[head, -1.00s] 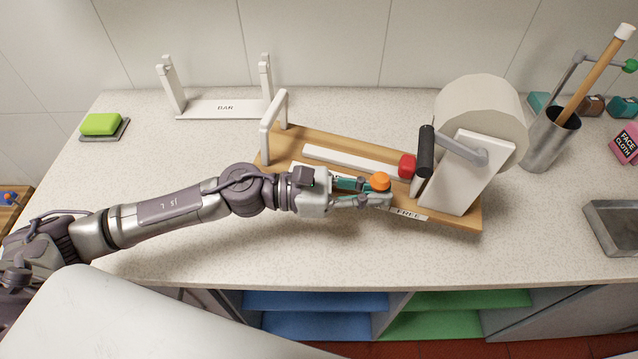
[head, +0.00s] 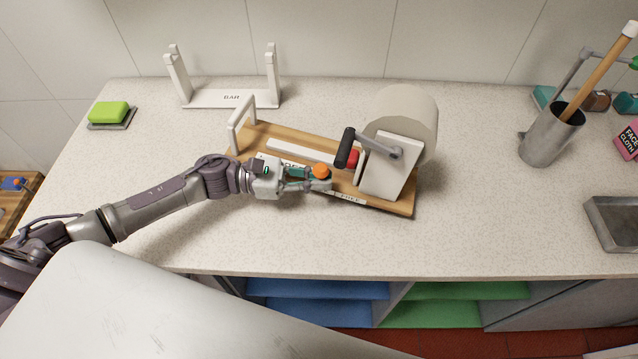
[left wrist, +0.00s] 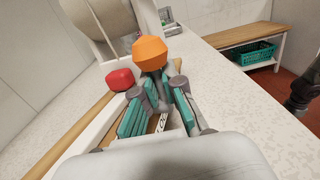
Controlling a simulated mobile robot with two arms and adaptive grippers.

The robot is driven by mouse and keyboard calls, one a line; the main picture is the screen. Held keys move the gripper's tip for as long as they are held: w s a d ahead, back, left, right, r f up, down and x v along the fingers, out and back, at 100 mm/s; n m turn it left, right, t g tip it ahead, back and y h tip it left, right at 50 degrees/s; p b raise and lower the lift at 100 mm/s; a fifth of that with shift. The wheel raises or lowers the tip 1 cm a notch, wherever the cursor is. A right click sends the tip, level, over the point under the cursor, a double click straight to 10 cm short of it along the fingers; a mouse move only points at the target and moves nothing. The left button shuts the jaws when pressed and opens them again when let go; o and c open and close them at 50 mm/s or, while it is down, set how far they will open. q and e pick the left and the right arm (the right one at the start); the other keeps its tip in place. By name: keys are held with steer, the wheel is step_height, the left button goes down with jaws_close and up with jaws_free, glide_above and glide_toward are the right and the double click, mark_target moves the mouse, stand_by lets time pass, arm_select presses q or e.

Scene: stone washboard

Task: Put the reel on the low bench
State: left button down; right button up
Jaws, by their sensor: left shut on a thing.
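The reel (head: 398,108) stands on the worktop, a pale drum on a wooden base with a black-gripped crank (head: 346,148), a red knob (head: 352,160) and a white handle (head: 237,124) at its left end. An orange knob (head: 320,171) rises from the base's front side. My left gripper (head: 318,178) is shut at this orange knob, which also shows in the left wrist view (left wrist: 150,52). The fingers cover its lower part. A low wooden bench (left wrist: 266,36) stands against the wall in the left wrist view. My right gripper is out of view.
A white stand marked BAR (head: 231,99) is close behind the reel's left end. A green sponge (head: 108,111) lies far left. A metal cup (head: 548,138) and a grey tray (head: 612,222) are at right. A green basket (left wrist: 250,54) sits beneath the bench top. The worktop front is clear.

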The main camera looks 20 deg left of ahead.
arm_select(q)
steer(key=shift+f, duration=1.2)
steer(key=c, duration=1.6)
jaws_free()
steer(key=shift+f, duration=0.2)
steer(key=o, duration=0.3)
steer(key=shift+r, duration=0.1)
